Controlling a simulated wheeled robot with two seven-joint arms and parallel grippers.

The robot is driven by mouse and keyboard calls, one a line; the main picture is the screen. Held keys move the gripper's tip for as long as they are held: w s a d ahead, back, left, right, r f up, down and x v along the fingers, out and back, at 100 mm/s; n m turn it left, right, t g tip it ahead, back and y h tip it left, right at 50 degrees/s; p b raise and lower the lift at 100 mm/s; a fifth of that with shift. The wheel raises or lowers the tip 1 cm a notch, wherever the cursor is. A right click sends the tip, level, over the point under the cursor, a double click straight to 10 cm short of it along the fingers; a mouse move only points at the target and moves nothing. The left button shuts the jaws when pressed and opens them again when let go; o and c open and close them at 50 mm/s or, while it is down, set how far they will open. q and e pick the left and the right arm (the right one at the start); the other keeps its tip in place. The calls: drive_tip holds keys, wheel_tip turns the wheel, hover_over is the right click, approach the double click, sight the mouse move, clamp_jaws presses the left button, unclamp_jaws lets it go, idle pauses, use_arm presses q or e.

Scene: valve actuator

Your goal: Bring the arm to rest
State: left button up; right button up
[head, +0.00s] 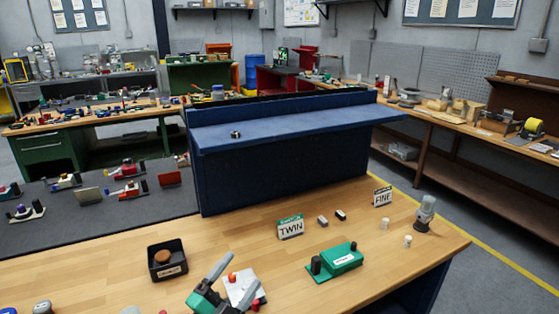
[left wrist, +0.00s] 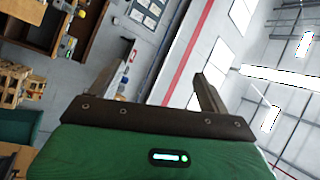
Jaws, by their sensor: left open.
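My left gripper (head: 241,270) is at the bottom of the head view, above the front of the wooden table (head: 225,238). Its two grey fingers are spread with nothing between them. In the left wrist view the open fingers (left wrist: 164,63) point towards the far wall and ceiling, and the gap is empty. A green device with a black knob (head: 335,262) stands on the table to the right of the gripper. My right gripper is not in view.
A black bin with a brown round piece (head: 168,270) stands left of the gripper. A white plate with red knobs (head: 240,292) is beside the fingers. TWIN (head: 290,228) and FINE (head: 382,197) signs and a grey fitting (head: 425,213) stand farther right. A blue shelf unit (head: 290,160) rises behind.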

use_arm(q)
drive_tip(key=s+a+f+n+g+y, duration=0.2)
drive_tip(key=s+a+f+n+y, duration=0.1)
drive_tip(key=a+f+n+y, duration=0.35)
drive_tip(key=s+a+f+n+g+y, duration=0.2)
drive_tip(key=s+a+f+n+y, duration=0.3)
drive_tip(key=n, duration=0.3)
drive_tip(key=s+a+f+n+g, duration=0.1)
drive_tip(key=s+f+g, duration=0.4)
drive_tip(key=s, duration=0.4)
drive_tip(key=s+a+f+n+g, duration=0.2)
drive_tip(key=s+f+g, duration=0.35)
drive_tip(key=s, duration=0.45)
wheel_tip(320, 180, down, 31)
drive_tip(key=g+b, duration=0.2)
drive_tip(key=s+a+f, duration=0.3)
drive_tip(key=s+f, duration=1.7)
drive_tip(key=f, duration=0.2)
drive_tip(key=shift+m+g+b, duration=0.35)
drive_tip(key=shift+m+b, duration=0.05)
drive_tip(key=shift+m, duration=0.05)
